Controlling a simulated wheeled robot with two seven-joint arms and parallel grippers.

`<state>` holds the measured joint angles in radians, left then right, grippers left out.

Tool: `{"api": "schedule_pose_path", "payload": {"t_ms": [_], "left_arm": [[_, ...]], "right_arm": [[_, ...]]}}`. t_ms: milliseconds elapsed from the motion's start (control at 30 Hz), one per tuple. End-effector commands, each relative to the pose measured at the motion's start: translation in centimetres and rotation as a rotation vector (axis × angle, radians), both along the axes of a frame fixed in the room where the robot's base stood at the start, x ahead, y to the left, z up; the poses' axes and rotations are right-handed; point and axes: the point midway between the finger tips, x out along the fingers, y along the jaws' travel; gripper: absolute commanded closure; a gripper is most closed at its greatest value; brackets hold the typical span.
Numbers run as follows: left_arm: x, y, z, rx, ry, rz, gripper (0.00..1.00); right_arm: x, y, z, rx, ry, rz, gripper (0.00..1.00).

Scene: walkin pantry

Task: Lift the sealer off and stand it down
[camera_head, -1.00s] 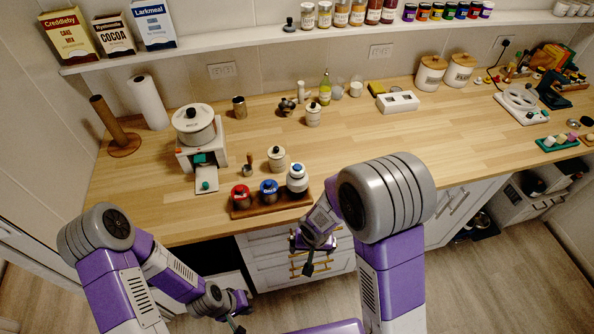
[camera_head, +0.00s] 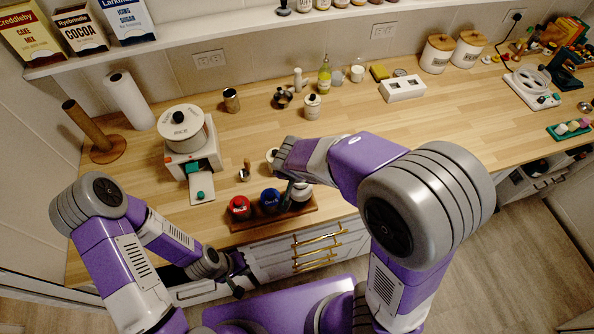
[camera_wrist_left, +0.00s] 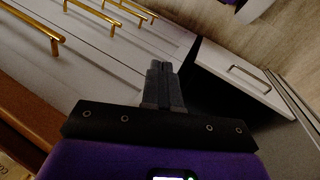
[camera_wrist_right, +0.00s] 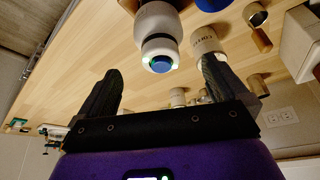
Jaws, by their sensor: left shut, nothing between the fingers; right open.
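The sealer, a white rounded device with a blue button and a green light (camera_wrist_right: 158,22), shows ahead of and between the fingers in the right wrist view. In the head view the sealer (camera_head: 301,191) is at the right end of a wooden tray (camera_head: 245,222), partly hidden by my right arm. What lies under it is hidden. My right gripper (camera_wrist_right: 160,66) is open around empty space, close to the sealer and not visibly touching it. My left gripper (camera_head: 240,279) is shut and empty, low before the drawers; it also shows in the left wrist view (camera_wrist_left: 162,82).
A red-lidded jar (camera_head: 239,207) and a blue-lidded jar (camera_head: 269,200) stand beside the sealer. A white machine with a pot (camera_head: 184,130) stands behind left. A white canister (camera_head: 312,106) is farther back. Bare counter (camera_head: 440,130) lies to the right.

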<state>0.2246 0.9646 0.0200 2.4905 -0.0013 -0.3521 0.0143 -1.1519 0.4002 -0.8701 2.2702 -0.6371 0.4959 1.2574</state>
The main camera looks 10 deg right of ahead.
Motion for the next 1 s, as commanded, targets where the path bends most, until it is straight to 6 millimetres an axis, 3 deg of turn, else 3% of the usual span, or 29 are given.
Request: {"api": "schedule_pose_path", "payload": {"t_ms": [500, 800, 1000], "left_arm": [[0.0, 0.0, -1.1, 0.0, 0.0, 0.0, 1.0], [0.0, 0.0, -1.1, 0.0, 0.0, 0.0, 1.0], [0.0, 0.0, -1.1, 0.0, 0.0, 0.0, 1.0]], "right_arm": [[2.0, -0.7, -6.3, -0.003, 0.003, -0.001, 0.0], [2.2, -0.7, -6.7, 0.0, 0.001, 0.002, 0.0], [2.2, -0.7, -6.7, 0.0, 0.001, 0.002, 0.29]]}}
